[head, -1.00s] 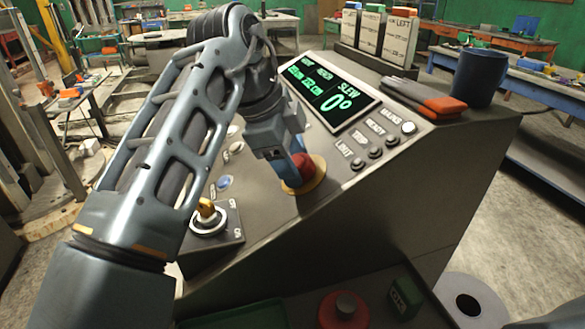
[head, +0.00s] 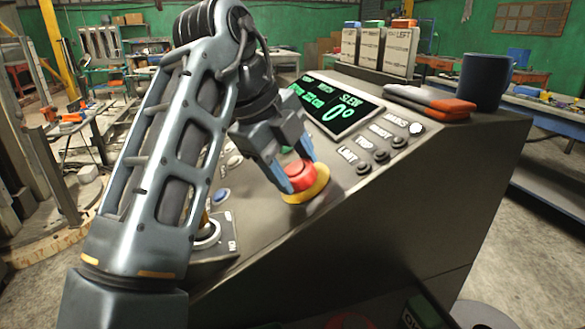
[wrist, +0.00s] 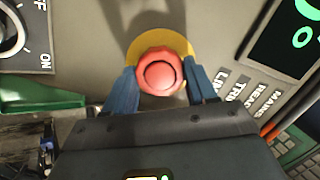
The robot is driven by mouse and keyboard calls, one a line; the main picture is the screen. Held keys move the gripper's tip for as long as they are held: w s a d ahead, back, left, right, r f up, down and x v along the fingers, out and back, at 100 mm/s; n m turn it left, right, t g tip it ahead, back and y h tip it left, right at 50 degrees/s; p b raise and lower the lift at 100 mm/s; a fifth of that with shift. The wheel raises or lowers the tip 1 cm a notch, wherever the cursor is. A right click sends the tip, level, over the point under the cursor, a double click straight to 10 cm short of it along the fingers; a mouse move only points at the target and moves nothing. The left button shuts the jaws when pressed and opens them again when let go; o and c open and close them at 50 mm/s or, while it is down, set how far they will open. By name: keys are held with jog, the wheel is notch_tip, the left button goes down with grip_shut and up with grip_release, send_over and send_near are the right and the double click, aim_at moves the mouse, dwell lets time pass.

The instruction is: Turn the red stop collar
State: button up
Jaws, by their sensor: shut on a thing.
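The red stop collar (head: 299,178) is a round red knob on a yellow ring (head: 310,192), set in the sloping face of the grey console. In the wrist view the red collar (wrist: 160,73) shows from above with a round centre, and the yellow ring (wrist: 161,42) shows behind it. My gripper (head: 296,170) has one blue finger on each side of the collar and is shut on it. In the wrist view the fingers of my gripper (wrist: 161,82) flank the collar left and right.
A lit green display (head: 338,108) and a row of small knobs (head: 381,156) lie right of the collar. An ON/OFF switch (wrist: 12,30) and a blue button (head: 221,195) lie to its left. A dark mug (head: 487,82) and folded cloth (head: 432,101) rest on the console top.

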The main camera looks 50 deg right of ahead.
dwell(0.3)
jog(key=o, duration=1.1)
jog(key=shift+c, duration=0.2)
jog(key=v, duration=0.7)
jog(key=shift+a+r, duration=0.2)
jog(key=shift+r, duration=0.1)
